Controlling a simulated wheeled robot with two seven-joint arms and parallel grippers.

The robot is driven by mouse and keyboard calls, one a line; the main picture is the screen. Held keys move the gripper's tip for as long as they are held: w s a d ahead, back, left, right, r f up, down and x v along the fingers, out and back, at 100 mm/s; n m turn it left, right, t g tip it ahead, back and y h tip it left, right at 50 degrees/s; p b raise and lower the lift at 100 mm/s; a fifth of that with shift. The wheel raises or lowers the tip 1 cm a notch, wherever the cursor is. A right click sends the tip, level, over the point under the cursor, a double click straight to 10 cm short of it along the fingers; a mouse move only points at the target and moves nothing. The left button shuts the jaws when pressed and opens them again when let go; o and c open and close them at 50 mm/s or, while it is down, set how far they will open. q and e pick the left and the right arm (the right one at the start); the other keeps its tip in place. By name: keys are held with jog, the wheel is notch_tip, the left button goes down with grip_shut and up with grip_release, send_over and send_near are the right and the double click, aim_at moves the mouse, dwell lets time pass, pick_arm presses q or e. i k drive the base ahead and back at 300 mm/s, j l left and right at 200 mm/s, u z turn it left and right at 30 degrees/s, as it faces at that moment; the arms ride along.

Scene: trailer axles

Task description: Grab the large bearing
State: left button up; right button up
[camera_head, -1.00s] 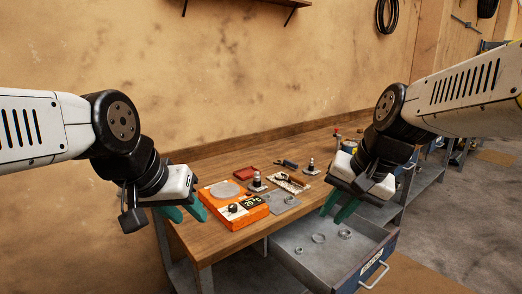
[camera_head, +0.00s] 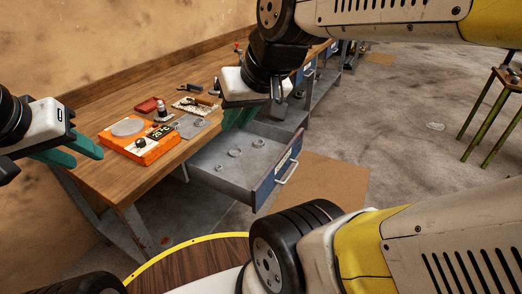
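Three metal rings lie apart in the open drawer (camera_head: 208,181): a wider ring (camera_head: 235,153) in the middle, a thicker ring (camera_head: 259,143) at the right, and a small one (camera_head: 219,168) nearer the front left. I cannot tell for sure which is the large bearing. My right gripper (camera_head: 238,118) points down above the drawer's back edge, behind the rings; its green fingers look parted and hold nothing visible. My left gripper (camera_head: 78,151) is at the left, beside the orange heater, with its green fingers apart and empty.
The orange heater (camera_head: 140,143) with a round grey plate stands on the wooden workbench (camera_head: 100,173). A red tray (camera_head: 148,105), a small metal part on a stand (camera_head: 162,111) and a tool board (camera_head: 194,105) lie behind it. A stool (camera_head: 500,100) stands far right.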

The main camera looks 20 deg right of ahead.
aim_at(256, 145)
jog(key=i+l+z, duration=0.1)
jog(key=i+z, duration=0.2)
jog(key=i, duration=0.15)
jog(key=i+z, duration=0.3)
jog(key=i, duration=0.15)
